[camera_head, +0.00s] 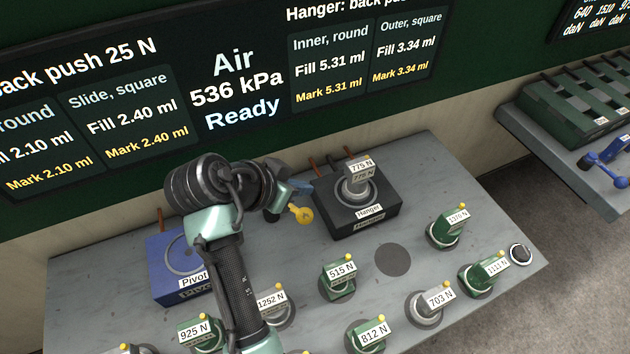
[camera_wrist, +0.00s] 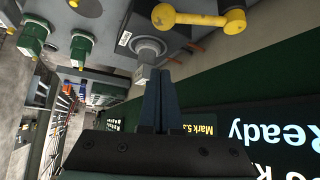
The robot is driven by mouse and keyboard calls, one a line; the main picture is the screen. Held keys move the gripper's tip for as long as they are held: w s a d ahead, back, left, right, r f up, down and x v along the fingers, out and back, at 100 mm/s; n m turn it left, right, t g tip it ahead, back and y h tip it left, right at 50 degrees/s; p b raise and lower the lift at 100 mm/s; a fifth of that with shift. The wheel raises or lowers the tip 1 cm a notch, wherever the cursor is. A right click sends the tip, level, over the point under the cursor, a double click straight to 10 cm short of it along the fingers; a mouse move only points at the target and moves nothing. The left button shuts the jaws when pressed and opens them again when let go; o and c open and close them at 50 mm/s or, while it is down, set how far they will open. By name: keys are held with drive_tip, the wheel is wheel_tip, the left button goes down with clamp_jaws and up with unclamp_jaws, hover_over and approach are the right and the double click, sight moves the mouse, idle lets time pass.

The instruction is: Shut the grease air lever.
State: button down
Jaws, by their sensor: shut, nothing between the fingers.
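A yellow lever with a rounded end (camera_head: 301,214) shows just left of the black Hanger block, beside my gripper. It also shows in the wrist view (camera_wrist: 200,19), as a yellow bar with a round knob at each end, near the top edge. I take it for the grease air lever, but no label on it is readable. My gripper (camera_head: 305,188) is at the end of my arm, between the lever and the Hanger block. Its two dark fingers (camera_wrist: 160,75) are together and empty. In the wrist view they appear apart from the lever. Part of the lever's mount is hidden in the head view.
The black Hanger block (camera_head: 351,222) carries a grey cylinder labelled 775 N (camera_head: 358,181). A blue Pivot block (camera_head: 172,260) is left, partly behind my arm. Several green and grey labelled weights stand along the front of the grey table (camera_head: 300,250). The display (camera_head: 240,85) reads "Air 536 kPa Ready".

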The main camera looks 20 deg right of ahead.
drive_tip(key=shift+w+d+f+p, duration=0.15)
drive_tip(key=shift+d+f+p, duration=0.15)
drive_tip(key=shift+f, duration=0.95)
drive_tip(key=shift+w+d+f+p, duration=0.15)
drive_tip(key=shift+d+f+p, duration=0.15)
drive_tip(key=shift+f, duration=0.95)
drive_tip(key=shift+w+d+f+p, duration=0.2)
drive_tip(key=shift+d+f, duration=0.15)
drive_tip(key=shift+f, duration=0.9)
drive_tip(key=shift+s+f, duration=0.1)
